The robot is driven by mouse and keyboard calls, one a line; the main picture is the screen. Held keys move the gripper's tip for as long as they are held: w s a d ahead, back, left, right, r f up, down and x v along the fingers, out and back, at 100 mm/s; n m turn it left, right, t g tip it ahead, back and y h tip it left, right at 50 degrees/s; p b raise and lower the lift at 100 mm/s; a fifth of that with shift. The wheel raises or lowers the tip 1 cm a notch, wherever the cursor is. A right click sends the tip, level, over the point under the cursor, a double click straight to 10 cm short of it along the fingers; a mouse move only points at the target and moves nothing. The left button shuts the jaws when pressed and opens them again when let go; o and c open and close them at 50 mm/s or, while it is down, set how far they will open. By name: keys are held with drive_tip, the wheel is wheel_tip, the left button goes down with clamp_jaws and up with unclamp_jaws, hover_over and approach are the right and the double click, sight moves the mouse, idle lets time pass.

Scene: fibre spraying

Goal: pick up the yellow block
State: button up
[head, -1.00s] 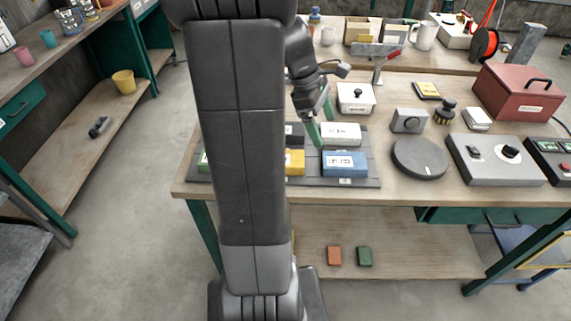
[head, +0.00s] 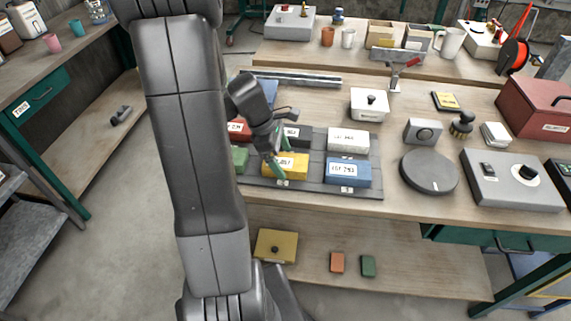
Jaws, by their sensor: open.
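The yellow block (head: 292,167) lies on a dark grey tray (head: 310,189) on the workbench, in the front row between a green block and a blue block. The other finger shows toward the block's far side. The jaws are open. Whether the fingers touch the block cannot be told.
A blue block (head: 348,173), a white block (head: 349,140), a black block (head: 296,136), a red block (head: 239,131) and a green block (head: 240,159) share the tray. A grey round plate (head: 429,172) lies to the right. A lidded white box (head: 369,105) stands behind.

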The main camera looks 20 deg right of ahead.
drive_tip(key=shift+s+d+f, duration=0.15)
drive_tip(key=shift+d+f, duration=0.05)
drive_tip(key=shift+f, duration=0.3)
drive_tip(key=c, duration=1.5)
drive_tip(key=shift+o, duration=0.2)
drive_tip(key=shift+r, duration=0.1)
